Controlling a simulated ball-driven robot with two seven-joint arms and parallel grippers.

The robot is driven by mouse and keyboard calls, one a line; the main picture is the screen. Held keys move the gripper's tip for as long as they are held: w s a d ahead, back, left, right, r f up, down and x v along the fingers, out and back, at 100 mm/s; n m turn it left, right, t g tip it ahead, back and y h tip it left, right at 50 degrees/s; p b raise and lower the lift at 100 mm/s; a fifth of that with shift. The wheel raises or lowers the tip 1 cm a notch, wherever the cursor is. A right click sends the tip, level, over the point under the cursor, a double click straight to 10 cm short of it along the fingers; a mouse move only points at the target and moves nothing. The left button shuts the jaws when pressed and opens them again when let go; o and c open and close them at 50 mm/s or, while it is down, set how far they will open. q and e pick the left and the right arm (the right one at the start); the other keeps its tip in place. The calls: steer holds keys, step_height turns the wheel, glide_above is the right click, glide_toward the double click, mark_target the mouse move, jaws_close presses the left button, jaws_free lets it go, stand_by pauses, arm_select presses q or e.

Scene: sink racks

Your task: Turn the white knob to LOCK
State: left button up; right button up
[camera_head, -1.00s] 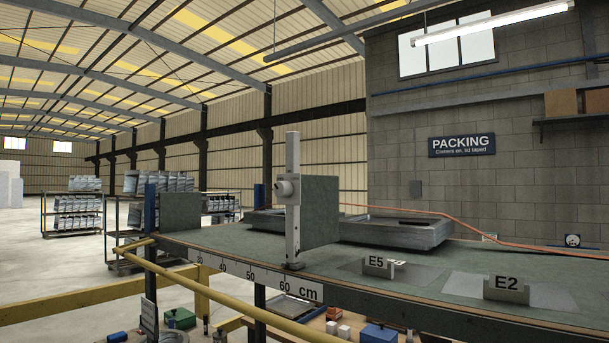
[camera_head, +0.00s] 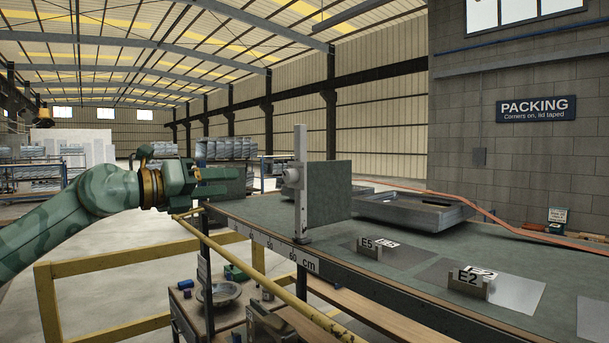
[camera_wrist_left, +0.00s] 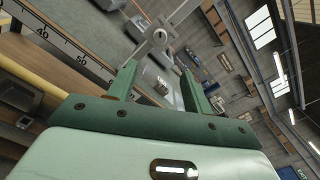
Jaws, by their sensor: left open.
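The white knob (camera_head: 291,176) is a small pale round piece on the side of an upright metal post (camera_head: 301,215) at the bench's front edge. A dark green panel (camera_head: 331,193) stands directly behind the post. My left gripper (camera_head: 236,181) is to the left of the knob at about its height, open and empty, with a clear gap between. In the left wrist view the knob (camera_wrist_left: 160,37) shows ahead, beyond the two green fingers (camera_wrist_left: 155,70). No LOCK marking is readable. My right gripper is not in view.
The bench (camera_head: 400,270) has a ruler strip along its front edge and number holders E5 (camera_head: 369,248) and E2 (camera_head: 472,283). A metal tray (camera_head: 415,212) lies behind. A yellow rail (camera_head: 250,270) runs below and left of the bench edge.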

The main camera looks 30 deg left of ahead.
arm_select(q)
steer(key=w+p, duration=0.2)
steer(key=w, duration=0.1)
steer(key=p, duration=0.3)
glide_toward(286, 177)
steer(key=d+x, duration=0.1)
steer(key=x, duration=0.2)
steer(key=w, duration=0.1)
steer(key=w+p, duration=0.1)
steer(key=w, duration=0.1)
steer(key=w+p, duration=0.1)
steer(key=shift+w+d+r, duration=0.1)
steer(key=shift+w+d, duration=0.2)
steer(key=shift+w, duration=0.1)
steer(key=shift+w+d, duration=0.1)
steer(key=shift+w, duration=0.2)
steer(key=shift+w+d, duration=0.25)
steer(key=shift+d, duration=0.05)
steer(key=shift+a, duration=0.15)
steer(key=c, duration=0.9)
steer(key=shift+c, duration=0.3)
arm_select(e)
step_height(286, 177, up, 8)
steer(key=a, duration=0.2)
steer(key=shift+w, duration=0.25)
